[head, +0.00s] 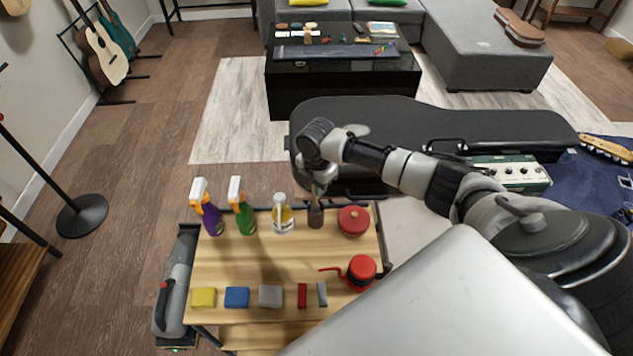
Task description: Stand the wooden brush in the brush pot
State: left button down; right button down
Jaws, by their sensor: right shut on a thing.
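The brush pot (316,217) is a small dark cup on the back part of the wooden cart top, between a clear bottle and a red round lidded item. My right gripper (321,186) points down just above the pot and is shut on the wooden brush (318,193). Only a small part of the brush shows below my wrist. Its lower end is at the pot's mouth, but I cannot tell whether it is inside. My left gripper is not in view.
Purple (212,219) and green (244,218) spray bottles and the clear bottle (283,216) stand left of the pot. The red round item (353,220) is close on its right. A red can with a spout (360,270) and several coloured blocks (237,297) sit nearer. The middle of the cart top (240,262) is clear.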

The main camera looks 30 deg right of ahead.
jog(key=shift+f, duration=0.25)
jog(key=c, duration=0.9)
grip_release()
notch_tip(320, 180, up, 11)
jog(key=shift+f+b, duration=0.1)
jog(key=shift+b, duration=0.9)
